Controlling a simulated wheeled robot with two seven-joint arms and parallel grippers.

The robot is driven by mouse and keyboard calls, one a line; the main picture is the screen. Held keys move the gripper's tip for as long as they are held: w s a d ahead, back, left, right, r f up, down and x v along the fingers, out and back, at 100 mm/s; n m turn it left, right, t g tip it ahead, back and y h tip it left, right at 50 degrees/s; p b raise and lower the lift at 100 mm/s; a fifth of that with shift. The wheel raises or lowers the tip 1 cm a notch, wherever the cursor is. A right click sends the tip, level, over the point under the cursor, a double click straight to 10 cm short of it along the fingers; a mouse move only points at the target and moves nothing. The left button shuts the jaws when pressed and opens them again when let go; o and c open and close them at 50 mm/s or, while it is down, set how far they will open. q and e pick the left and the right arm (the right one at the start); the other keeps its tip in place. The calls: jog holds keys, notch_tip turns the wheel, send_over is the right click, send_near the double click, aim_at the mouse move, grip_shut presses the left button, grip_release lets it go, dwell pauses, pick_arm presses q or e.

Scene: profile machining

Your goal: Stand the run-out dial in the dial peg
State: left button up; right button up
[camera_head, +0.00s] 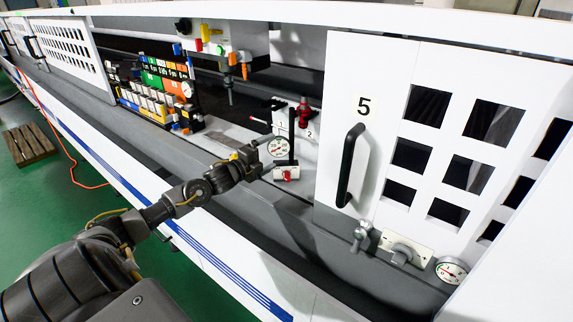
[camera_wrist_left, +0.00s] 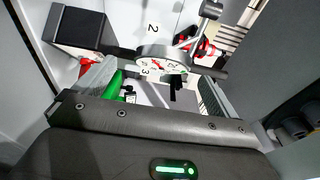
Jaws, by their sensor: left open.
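The run-out dial (camera_head: 278,147) shows a round white face beside the plate marked 2 in the head view. In the left wrist view the dial (camera_wrist_left: 163,66) lies ahead of and between my fingers, with a metal rod near it. My left gripper (camera_head: 256,153) is open, close to the dial's left side in the head view. Its spread fingers also show in the left wrist view (camera_wrist_left: 155,78); I cannot tell whether they touch the dial. A black upright bar (camera_head: 291,130) stands beside the dial. I cannot clearly identify the dial peg. My right gripper is not in view.
A red fitting (camera_head: 303,112) stands behind the dial, and a small white-and-red block (camera_head: 286,173) sits below it. Door 5 (camera_head: 387,140), with a black handle (camera_head: 350,165), closes off the right side. Orange and green racks (camera_head: 165,85) stand left.

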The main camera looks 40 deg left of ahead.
aim_at(279, 148)
pick_arm(q)
jog(key=shift+w, duration=0.2)
jog(key=shift+w+r+p, duration=0.15)
jog(key=shift+r+p, duration=0.1)
jog(key=shift+p, duration=0.1)
jog(key=w, duration=0.1)
jog(key=w+p, duration=0.2)
jog(key=shift+w+d, duration=0.35)
jog(key=shift+w, duration=0.05)
jog(key=shift+w+d+f, duration=0.1)
jog(key=shift+w+f, duration=0.05)
jog(key=shift+w, duration=0.4)
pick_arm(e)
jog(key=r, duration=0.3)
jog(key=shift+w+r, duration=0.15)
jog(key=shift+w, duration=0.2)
pick_arm(q)
jog(key=shift+c, duration=0.5)
jog(key=c, duration=1.9)
jog(key=shift+r, duration=0.45)
grip_shut()
jog(key=shift+w+a+f, duration=0.1)
jog(key=shift+a, duration=0.1)
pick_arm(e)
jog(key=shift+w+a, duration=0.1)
